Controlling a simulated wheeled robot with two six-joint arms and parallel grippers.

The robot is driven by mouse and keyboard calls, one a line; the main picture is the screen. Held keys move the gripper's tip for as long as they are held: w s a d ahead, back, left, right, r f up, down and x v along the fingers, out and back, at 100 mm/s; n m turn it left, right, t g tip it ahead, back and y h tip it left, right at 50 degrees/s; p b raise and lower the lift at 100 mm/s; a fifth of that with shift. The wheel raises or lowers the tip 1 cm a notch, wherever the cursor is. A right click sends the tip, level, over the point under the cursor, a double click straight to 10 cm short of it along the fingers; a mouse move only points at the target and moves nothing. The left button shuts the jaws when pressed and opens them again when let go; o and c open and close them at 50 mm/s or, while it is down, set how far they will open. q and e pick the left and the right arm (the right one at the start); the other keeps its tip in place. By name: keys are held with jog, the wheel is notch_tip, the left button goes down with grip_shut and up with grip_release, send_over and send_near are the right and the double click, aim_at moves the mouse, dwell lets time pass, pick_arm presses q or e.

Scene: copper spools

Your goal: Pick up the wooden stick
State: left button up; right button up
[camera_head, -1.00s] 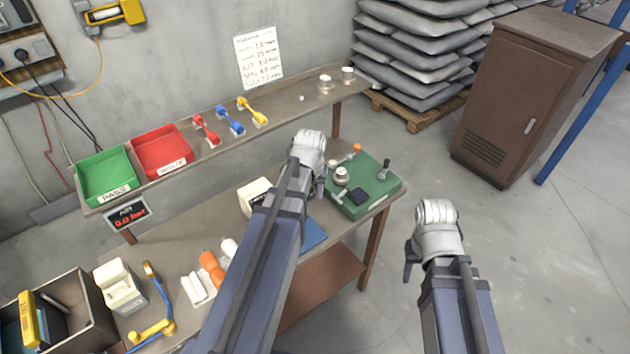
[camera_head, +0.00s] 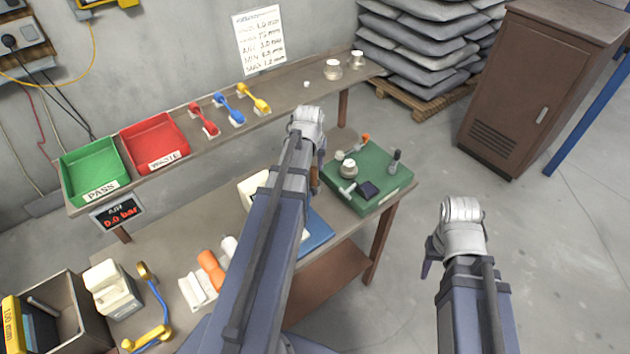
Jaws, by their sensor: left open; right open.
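My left gripper (camera_head: 316,170) hangs over the workbench, between the pale box and the green board, with its fingers mostly hidden behind its pale wrist. A small brown piece shows just beside it; I cannot tell whether this is the wooden stick. No other wooden stick can be made out. My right gripper (camera_head: 431,262) is in front of and to the right of the bench, over the floor, with a dark finger showing below its wrist. Both grippers are open, and I see nothing held in the right one.
The green board (camera_head: 374,198) with small fittings lies at the bench's right end. A raised shelf carries the green tray (camera_head: 88,172), the red tray (camera_head: 152,143) and coloured tools. An orange bottle (camera_head: 211,268) and a grey bin (camera_head: 83,305) are at left.

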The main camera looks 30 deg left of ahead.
aim_at(314, 175)
pick_arm(q)
jog(key=shift+b+x, duration=0.4)
jog(key=shift+x, duration=0.5)
jog(key=shift+r, duration=0.1)
pick_arm(e)
jog(key=shift+f, duration=0.7)
jog(key=shift+f, duration=0.1)
pick_arm(q)
jog(key=b+x, duration=0.5)
jog(key=shift+s+d, duration=0.15)
jog(key=shift+d, duration=0.05)
pick_arm(e)
notch_tip(314, 175, down, 5)
jog(key=shift+r, duration=0.1)
pick_arm(q)
grip_shut()
